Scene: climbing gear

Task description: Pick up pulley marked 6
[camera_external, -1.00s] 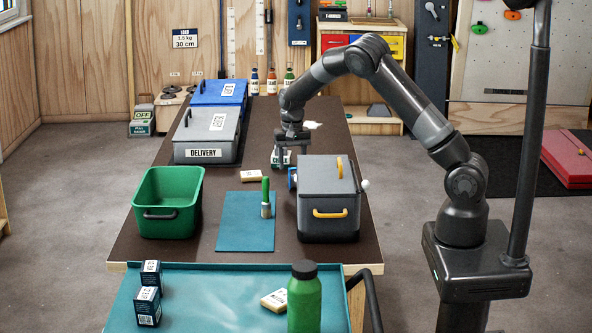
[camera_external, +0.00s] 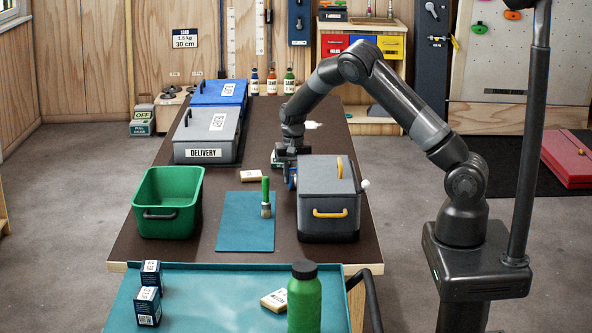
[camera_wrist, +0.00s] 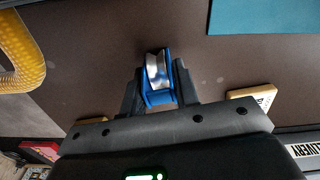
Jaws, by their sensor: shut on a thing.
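A blue pulley with a silver wheel (camera_wrist: 156,78) sits between my gripper's fingers in the wrist view. My gripper (camera_wrist: 160,88) is shut on it, with one dark finger on each side. No number on the pulley can be read. In the external view, my gripper (camera_external: 288,168) is low over the brown table, just left of and behind the grey cooler box. Only a small blue part of the pulley (camera_external: 292,180) shows there. I cannot tell whether the pulley touches the table.
The grey box with yellow handles (camera_external: 329,190) stands close on the right. A teal mat (camera_external: 235,225) holds a green-handled brush (camera_external: 266,200). A green bin (camera_external: 167,205) and a grey delivery box (camera_external: 205,140) are left. A wooden tag (camera_external: 252,176) lies nearby.

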